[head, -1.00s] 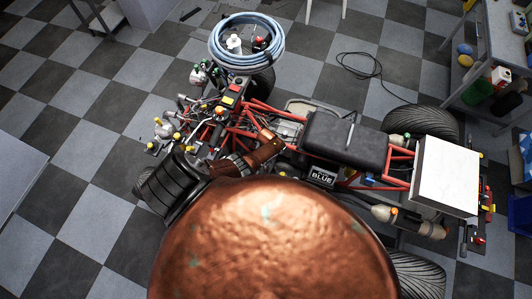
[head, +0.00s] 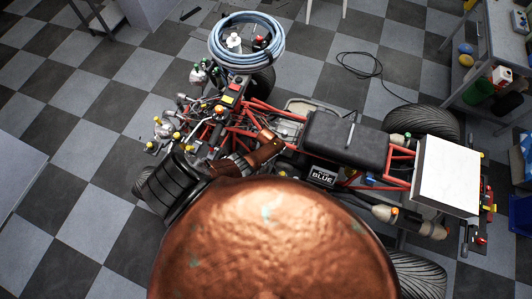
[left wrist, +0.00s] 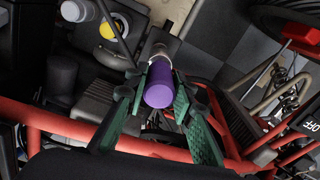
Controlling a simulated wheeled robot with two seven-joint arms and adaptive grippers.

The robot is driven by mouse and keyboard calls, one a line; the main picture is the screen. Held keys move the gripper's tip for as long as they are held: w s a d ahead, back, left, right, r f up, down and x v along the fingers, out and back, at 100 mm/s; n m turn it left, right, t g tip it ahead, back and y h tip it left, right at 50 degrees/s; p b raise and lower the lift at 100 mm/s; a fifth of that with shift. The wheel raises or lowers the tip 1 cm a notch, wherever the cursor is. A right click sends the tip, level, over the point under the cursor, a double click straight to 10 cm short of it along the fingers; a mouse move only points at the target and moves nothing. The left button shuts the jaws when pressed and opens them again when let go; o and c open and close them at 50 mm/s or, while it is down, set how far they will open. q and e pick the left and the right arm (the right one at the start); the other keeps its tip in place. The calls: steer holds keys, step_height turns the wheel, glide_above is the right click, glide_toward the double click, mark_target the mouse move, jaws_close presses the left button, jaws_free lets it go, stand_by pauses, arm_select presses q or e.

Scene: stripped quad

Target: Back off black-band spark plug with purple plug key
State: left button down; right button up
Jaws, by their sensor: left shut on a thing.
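The purple plug key (left wrist: 160,86) shows in the left wrist view as a purple cylinder seen nearly end-on. My left gripper (left wrist: 160,78) is shut around it, with a green-padded finger on each side. A dark, metallic part lies just beyond the key's far end; I cannot tell whether they touch. The black-band spark plug cannot be made out in either view. In the head view a stripped quad (head: 345,140) with a red frame stands on the floor. The key and left gripper cannot be made out there. My right gripper is in neither view.
Red frame tubes (left wrist: 70,124) cross close below the left gripper. A yellow-capped part (left wrist: 108,29) lies to its upper left. In the head view, a coiled blue hose (head: 246,62) lies at the quad's far side, and a white box (head: 447,176) sits at its right end.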

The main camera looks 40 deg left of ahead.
arm_select(q)
steer(key=shift+f+b, duration=0.3)
steer(key=shift+f, duration=0.1)
steer(key=shift+r+n, duration=0.1)
steer(key=shift+n, duration=1.1)
steer(key=shift+w+n, duration=0.1)
steer(key=shift+n, duration=0.5)
steer(key=shift+w, duration=0.15)
steer(key=shift+w+d+g+b, duration=0.1)
steer(key=shift+w+g+b, duration=0.15)
steer(key=shift+b, duration=0.3)
